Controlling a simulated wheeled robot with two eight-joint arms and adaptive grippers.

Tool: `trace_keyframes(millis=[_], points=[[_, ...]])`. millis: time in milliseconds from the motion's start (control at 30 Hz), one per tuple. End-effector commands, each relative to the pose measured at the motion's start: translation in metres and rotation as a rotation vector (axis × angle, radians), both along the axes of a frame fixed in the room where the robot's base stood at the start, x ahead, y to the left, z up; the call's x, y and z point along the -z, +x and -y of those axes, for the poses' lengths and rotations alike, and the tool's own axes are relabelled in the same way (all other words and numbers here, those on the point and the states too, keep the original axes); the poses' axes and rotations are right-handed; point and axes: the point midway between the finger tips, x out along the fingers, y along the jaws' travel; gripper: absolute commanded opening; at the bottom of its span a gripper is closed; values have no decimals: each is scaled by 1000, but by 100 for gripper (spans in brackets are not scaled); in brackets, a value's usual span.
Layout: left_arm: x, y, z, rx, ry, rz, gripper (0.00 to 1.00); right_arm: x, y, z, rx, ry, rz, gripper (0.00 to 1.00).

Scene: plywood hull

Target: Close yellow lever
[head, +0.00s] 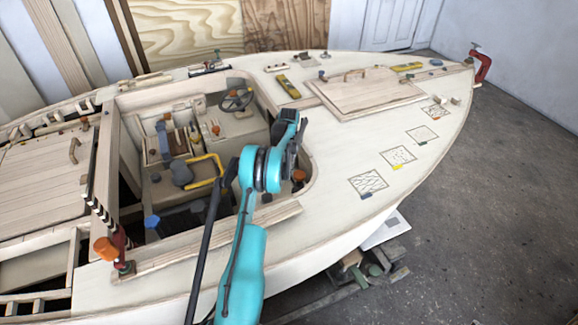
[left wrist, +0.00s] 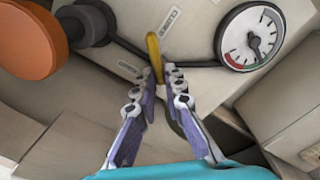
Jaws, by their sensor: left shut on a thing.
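The yellow lever (left wrist: 153,55) shows in the left wrist view as a short bar in front of a pale panel with a dark hose. My left gripper (left wrist: 167,76) is shut on its near end, with one purple-grey finger on each side. Two small printed labels sit on the panel, one above right of the lever (left wrist: 169,18) and one to its left (left wrist: 129,67); their words are hard to read. In the head view my cyan arm reaches over the cockpit's near right edge, and the lever and fingertips cannot be made out there. My right gripper is not in view.
A round pressure gauge (left wrist: 250,36) sits right of the lever. A large orange knob (left wrist: 30,38) stands at the left. In the head view, the cockpit holds a steering wheel (head: 237,100) and a yellow handle (head: 207,168).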

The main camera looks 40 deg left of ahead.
Motion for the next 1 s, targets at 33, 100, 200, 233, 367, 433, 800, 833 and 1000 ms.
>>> trace_keyframes(millis=[33, 100, 200, 233, 367, 433, 800, 833, 1000], points=[[-1, 0, 0, 43, 0, 1, 0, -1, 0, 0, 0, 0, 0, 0], [-1, 0, 0, 110, 0, 1, 0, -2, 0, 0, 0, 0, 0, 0], [0, 0, 0, 205, 1, 1, 0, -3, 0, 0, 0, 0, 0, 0], [0, 0, 0, 233, 1, 1, 0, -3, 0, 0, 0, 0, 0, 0], [0, 0, 0, 356, 1, 1, 0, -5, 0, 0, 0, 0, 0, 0], [0, 0, 0, 420, 1, 1, 0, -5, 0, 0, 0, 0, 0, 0], [0, 0, 0, 692, 1, 2, 0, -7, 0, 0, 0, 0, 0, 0], [0, 0, 0, 708, 1, 2, 0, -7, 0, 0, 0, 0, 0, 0], [0, 0, 0, 775, 1, 2, 0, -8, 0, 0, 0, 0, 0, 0]])
